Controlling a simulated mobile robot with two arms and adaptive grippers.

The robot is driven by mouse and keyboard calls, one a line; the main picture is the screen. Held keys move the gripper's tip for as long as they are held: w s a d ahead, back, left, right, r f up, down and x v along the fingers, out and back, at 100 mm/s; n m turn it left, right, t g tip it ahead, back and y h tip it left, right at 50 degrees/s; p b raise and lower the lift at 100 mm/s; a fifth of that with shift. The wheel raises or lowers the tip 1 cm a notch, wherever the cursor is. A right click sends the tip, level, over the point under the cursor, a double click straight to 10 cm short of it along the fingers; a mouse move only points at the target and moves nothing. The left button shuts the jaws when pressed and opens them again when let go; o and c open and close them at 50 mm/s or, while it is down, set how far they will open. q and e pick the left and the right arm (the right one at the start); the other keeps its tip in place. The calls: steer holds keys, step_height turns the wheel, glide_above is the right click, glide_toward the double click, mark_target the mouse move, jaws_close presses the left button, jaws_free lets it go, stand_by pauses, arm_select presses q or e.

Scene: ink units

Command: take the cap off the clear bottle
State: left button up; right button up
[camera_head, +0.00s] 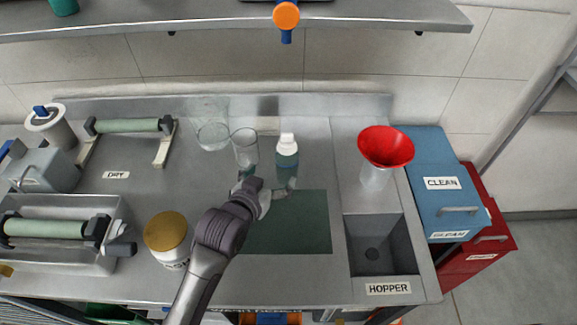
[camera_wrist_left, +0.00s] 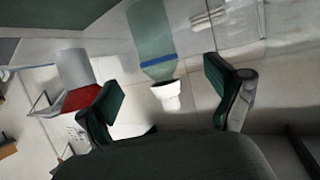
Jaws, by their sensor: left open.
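The clear bottle (camera_head: 287,161) stands upright on the worktop behind the green mat, looking greenish with its white cap (camera_head: 286,138) on top. My left gripper (camera_head: 268,181) is open and empty, in front of the bottle and a little below cap height in the picture. In the left wrist view the bottle (camera_wrist_left: 152,30) appears upside down, with a blue band near its neck. Its white cap (camera_wrist_left: 168,93) lies in the gap between the two open fingers, apart from both. My right gripper is not in view.
A glass beaker (camera_head: 244,148) stands close left of the bottle, with a glass dish (camera_head: 213,136) beyond. A yellow-lidded jar (camera_head: 167,235) is left of my arm. A red funnel (camera_head: 386,146) and the hopper sink (camera_head: 374,243) are to the right. The green mat (camera_head: 300,230) is mostly clear.

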mark_target(283, 165)
arm_select(q)
steer(key=x, duration=0.3)
steer(key=shift+w+d+f, duration=0.15)
steer(key=shift+w+d, duration=0.05)
steer(key=shift+w, duration=0.15)
steer(key=shift+w+d+f, duration=0.1)
steer(key=shift+w, duration=0.15)
steer(key=x, duration=0.2)
steer(key=p+x, duration=0.1)
steer(key=x, duration=0.1)
steer(key=shift+d, duration=0.25)
steer(key=shift+w+d+f, duration=0.1)
steer(key=shift+w+d, duration=0.1)
steer(key=shift+w, duration=0.2)
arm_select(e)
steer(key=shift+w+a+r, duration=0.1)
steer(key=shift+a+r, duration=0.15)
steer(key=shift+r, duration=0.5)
arm_select(q)
steer(key=shift+s, duration=0.1)
steer(key=c, duration=1.5)
steer(key=shift+c, duration=1)
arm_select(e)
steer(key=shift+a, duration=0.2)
